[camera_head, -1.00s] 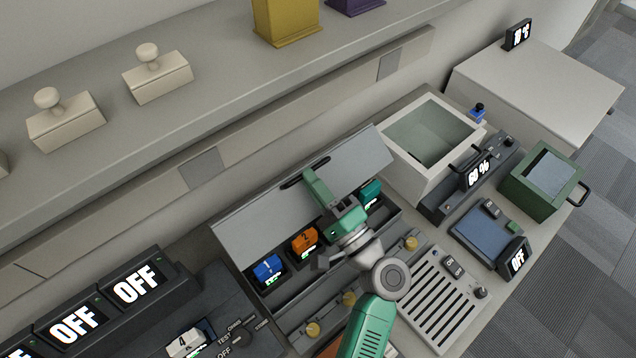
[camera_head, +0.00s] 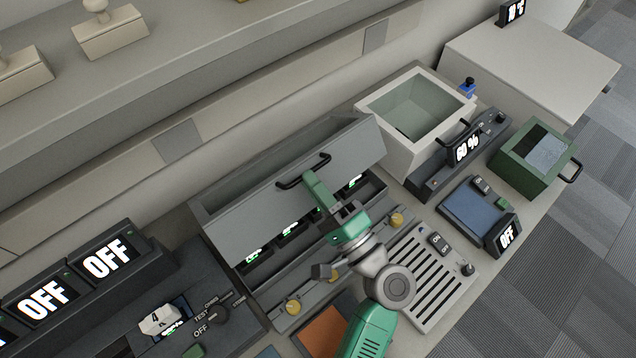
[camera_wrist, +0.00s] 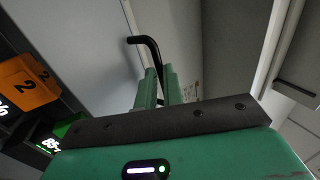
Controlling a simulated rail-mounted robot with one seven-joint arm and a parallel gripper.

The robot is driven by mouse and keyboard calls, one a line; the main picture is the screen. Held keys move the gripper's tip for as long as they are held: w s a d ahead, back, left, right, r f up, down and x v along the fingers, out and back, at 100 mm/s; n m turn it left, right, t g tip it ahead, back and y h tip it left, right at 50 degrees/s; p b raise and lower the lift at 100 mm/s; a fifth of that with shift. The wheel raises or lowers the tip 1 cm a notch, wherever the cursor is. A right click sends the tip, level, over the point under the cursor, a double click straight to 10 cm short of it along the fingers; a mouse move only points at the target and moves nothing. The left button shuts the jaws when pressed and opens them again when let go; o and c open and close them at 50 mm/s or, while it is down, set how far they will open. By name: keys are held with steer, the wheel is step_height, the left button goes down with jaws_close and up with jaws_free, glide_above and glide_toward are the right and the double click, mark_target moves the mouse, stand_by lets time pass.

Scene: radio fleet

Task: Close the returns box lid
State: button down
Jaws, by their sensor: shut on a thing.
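The grey returns box lid (camera_head: 235,212) is hinged at the back of a long dark box and is tilted partly down over it. Under the lid, lit displays (camera_head: 254,256) show in the box's opening, and the lid hides most of the radios. An orange radio marked 2 (camera_wrist: 28,84) shows in the wrist view.
Yellow knobs (camera_head: 397,219) line the box's front. To the right are an open white bin (camera_head: 386,149), a 60 % panel (camera_head: 466,149), a slotted grey unit (camera_head: 430,280) and a green bin (camera_head: 515,163). OFF displays (camera_head: 107,258) and a radio marked 4 (camera_head: 160,318) are at left.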

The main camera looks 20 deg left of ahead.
steer(key=shift+a+f+h, duration=0.15)
steer(key=shift+f+h, duration=0.15)
steer(key=shift+f, duration=0.55)
steer(key=c, duration=1.5)
jaws_free()
steer(key=shift+r+p+v, duration=0.2)
steer(key=shift+p+v, duration=0.15)
steer(key=shift+v, duration=3.5)
